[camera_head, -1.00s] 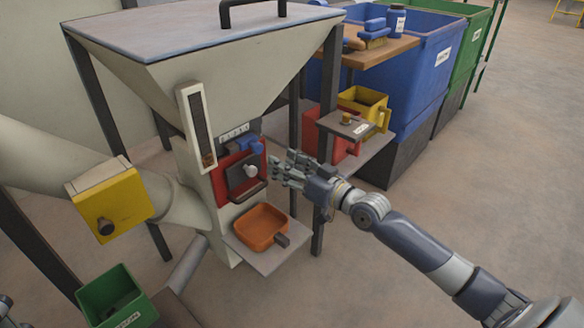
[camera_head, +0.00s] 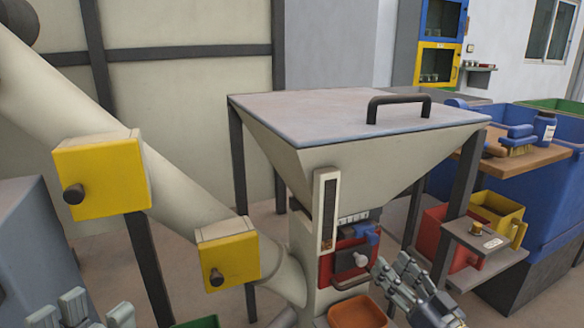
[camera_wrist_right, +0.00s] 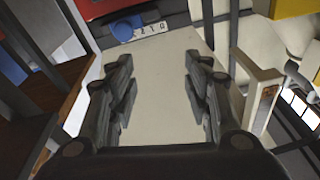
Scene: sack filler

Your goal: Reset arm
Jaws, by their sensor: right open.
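My right gripper (camera_head: 408,287) is at the lower right of the head view, in front of the sack filler (camera_head: 300,240). Its fingers are spread and empty; they also show in the right wrist view (camera_wrist_right: 160,90), with a pale machine panel (camera_wrist_right: 165,75) behind the gap. In the head view it is just right of the red panel with the grey knob (camera_head: 362,259). My left gripper (camera_head: 100,312) shows only by its fingertips at the bottom left edge, apart with nothing seen between them. The rest of the left arm is out of frame.
The hopper lid (camera_head: 330,108) has a dark handle. Yellow boxes (camera_head: 115,180) (camera_head: 235,250) sit on the slanted pipe. An orange tray (camera_head: 357,314) is low on the filler. A wooden shelf (camera_head: 490,165) and blue bin (camera_head: 560,215) stand at right, near a yellow container (camera_head: 505,215).

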